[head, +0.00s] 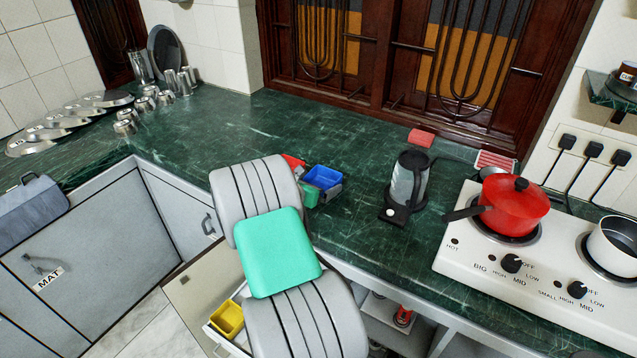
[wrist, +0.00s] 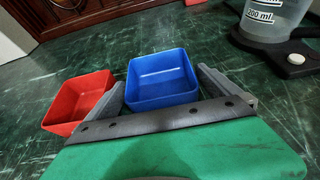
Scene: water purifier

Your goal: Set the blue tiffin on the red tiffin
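The blue tiffin (wrist: 162,78) is an open, empty square box. In the wrist view it sits between the two grey fingers of my gripper (wrist: 161,84). The fingers lie against its left and right walls with no clear gap, so my gripper looks shut on it. I cannot tell whether its base is off the counter. The red tiffin (wrist: 78,101), also an open box, stands upright just left of my left finger. In the head view the blue tiffin (head: 322,177) shows at my gripper (head: 321,188), and the red tiffin (head: 293,163) is partly hidden behind my arm.
A kettle (head: 408,181) stands on its base to the right. A stove (head: 500,255) with a red pot (head: 512,204) is farther right. Steel cups (head: 146,102) and plates are at the back left. The green counter (head: 255,125) behind the tiffins is clear. A yellow box (head: 228,319) is in an open drawer.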

